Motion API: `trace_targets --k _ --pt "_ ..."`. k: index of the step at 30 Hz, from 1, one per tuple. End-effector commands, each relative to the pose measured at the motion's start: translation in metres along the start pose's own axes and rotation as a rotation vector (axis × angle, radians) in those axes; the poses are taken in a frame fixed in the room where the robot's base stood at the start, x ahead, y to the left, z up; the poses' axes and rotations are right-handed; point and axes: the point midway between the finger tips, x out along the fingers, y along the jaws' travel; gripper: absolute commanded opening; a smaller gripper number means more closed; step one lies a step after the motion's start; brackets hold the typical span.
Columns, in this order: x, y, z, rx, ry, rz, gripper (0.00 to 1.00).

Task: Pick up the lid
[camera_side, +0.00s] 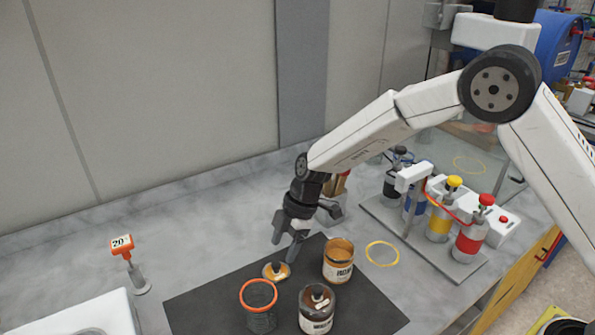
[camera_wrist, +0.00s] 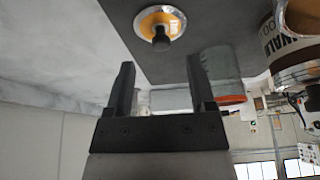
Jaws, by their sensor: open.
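The lid (camera_side: 276,271) is a small orange-yellow disc with a dark knob, lying knob up on the dark mat (camera_side: 205,303). It also shows at the top of the wrist view (camera_wrist: 149,18), with a pale rim. My gripper (camera_side: 287,246) points down just above the lid, with its fingers apart and nothing between them. In the wrist view, the fingers (camera_wrist: 160,72) are spread and the lid lies beyond their tips. An open jar (camera_side: 338,266) with orange-brown contents stands right of the lid.
An orange-rimmed cup (camera_side: 259,320) and a dark-topped jar (camera_side: 316,321) stand close to the lid on the mat. A yellow ring (camera_side: 382,254) lies right of the mat. A rack of coloured bottles (camera_side: 440,222) stands farther right.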

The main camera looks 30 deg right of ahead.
Motion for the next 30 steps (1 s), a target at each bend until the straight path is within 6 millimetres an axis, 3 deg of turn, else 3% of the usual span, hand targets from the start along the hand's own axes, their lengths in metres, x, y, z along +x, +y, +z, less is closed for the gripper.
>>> trace_targets --k 15,30 --pt "0.048 -0.001 -0.002 -0.001 0.0 -0.002 0.71" --pt "0.05 -0.001 -0.001 0.0 0.0 -0.001 0.71"
